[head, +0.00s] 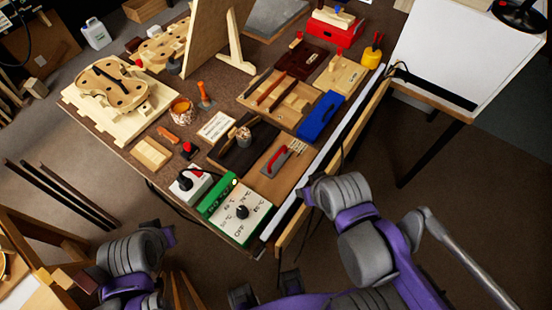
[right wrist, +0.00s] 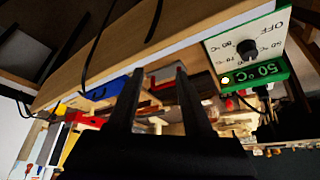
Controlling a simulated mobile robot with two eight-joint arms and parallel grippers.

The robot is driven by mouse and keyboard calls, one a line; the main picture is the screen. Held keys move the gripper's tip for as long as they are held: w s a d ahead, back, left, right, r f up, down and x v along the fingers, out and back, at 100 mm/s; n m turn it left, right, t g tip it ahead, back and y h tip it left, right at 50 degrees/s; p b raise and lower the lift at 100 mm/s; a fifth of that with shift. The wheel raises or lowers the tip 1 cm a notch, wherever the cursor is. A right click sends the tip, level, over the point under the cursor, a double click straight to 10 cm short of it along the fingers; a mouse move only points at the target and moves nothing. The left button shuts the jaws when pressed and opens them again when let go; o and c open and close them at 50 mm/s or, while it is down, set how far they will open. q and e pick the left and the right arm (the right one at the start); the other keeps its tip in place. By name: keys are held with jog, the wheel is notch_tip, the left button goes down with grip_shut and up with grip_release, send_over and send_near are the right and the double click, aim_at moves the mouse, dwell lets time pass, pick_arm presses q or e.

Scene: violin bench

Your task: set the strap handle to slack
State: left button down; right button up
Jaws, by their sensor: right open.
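A red handle (head: 276,161) lies on a light wooden board near the bench's right front edge. It may be the strap handle, but no strap or slack marking can be made out. My right gripper shows in the right wrist view (right wrist: 160,82) with its two dark fingers apart and nothing between them. It is off the bench's long right side, with the bench items beyond the fingertips. In the head view my right arm hides it. My left arm is at the lower left, away from the bench; its fingers cannot be seen.
The temperature box with a dial (head: 243,212) stands at the bench's near corner; its green display reads 50 °C in the right wrist view (right wrist: 254,75). A blue case (head: 321,115) lies behind the red handle. A violin body (head: 113,85) lies far left. A white-topped table (head: 440,50) stands right.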

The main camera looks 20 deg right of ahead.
jog(key=w+r+m+g+b, duration=0.1)
jog(key=w+r+m, duration=0.1)
jog(key=w+m, duration=0.3)
jog(key=m+g+y+b, duration=0.1)
jog(key=m+g+b, duration=0.15)
jog(key=m, duration=0.25)
send_near(276, 156)
jog(key=f, duration=0.5)
jog(key=w+f, duration=0.1)
jog(key=f, duration=0.2)
jog(key=shift+a, duration=0.35)
jog(key=shift+c, duration=0.2)
jog(key=shift+r, duration=0.1)
grip_shut()
jog(key=shift+w, duration=0.1)
